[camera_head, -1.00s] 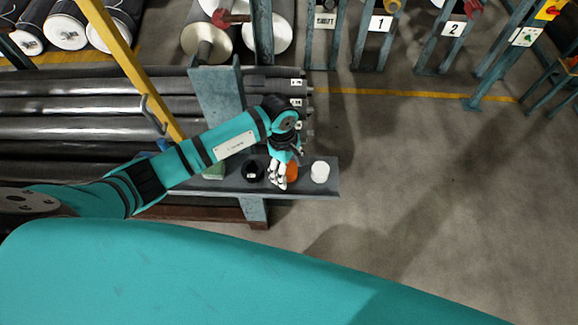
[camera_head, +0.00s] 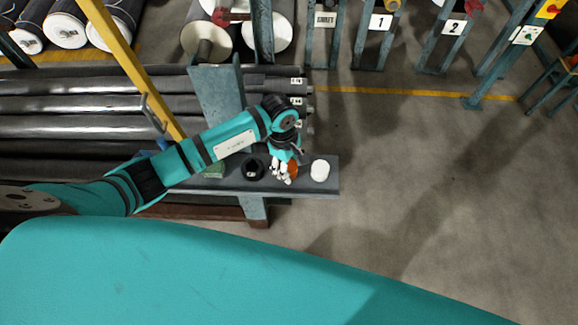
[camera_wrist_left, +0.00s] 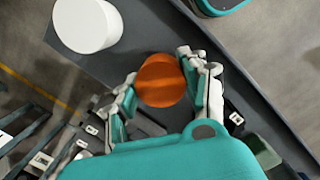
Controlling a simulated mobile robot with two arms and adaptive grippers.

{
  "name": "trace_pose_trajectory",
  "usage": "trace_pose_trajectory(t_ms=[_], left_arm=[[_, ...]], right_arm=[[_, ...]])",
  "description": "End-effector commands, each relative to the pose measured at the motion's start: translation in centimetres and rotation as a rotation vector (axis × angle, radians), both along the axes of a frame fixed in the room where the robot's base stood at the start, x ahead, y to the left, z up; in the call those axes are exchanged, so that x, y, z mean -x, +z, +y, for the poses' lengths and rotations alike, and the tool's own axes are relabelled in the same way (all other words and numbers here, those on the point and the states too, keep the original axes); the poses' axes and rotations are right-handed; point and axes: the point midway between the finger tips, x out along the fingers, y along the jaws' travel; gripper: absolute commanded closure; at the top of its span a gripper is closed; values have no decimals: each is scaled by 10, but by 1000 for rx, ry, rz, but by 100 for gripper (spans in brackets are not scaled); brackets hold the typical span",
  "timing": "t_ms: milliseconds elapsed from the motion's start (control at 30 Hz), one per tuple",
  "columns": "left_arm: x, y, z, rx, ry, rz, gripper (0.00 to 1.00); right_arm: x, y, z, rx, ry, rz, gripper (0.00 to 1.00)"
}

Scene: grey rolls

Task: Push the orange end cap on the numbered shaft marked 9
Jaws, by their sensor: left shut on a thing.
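The orange end cap (camera_wrist_left: 160,80) is round and sits between the two fingers of my left gripper (camera_wrist_left: 163,88) in the left wrist view. In the head view the cap (camera_head: 292,169) shows partly behind the white fingertips, at the narrow grey shelf. My left gripper (camera_head: 284,169) is shut on it. I cannot tell whether the cap is clear of the shelf. Grey shafts (camera_head: 80,106) lie stacked left of the gripper, with small white number tags (camera_head: 296,101) at their right ends. The numbers are too small to read, and the arm hides some ends.
A white cap (camera_head: 320,170) and a black cap (camera_head: 253,168) stand on the shelf (camera_head: 331,187) either side of the gripper. A green item (camera_head: 214,171) is farther left. A yellow post (camera_head: 136,65) rises behind the arm. Open floor (camera_head: 430,200) lies to the right.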

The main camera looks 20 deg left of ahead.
Motion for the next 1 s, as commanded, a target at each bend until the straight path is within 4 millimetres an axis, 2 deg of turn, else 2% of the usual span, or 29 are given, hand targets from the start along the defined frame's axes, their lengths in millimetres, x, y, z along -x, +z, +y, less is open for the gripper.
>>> trace_pose_trajectory(t_ms=[267,300,800,1000], left_arm=[[-2,28,1,-1,-2,-7,78],[3,31,2,-1,-3,-4,78],[124,40,30,-2,-2,0,78],[149,45,36,0,-1,1,78]], right_arm=[[0,-17,-2,3,1,0,60],[0,-19,-3,3,1,0,60],[0,-54,-3,4,2,0,60],[0,-61,-3,4,2,0,60]])
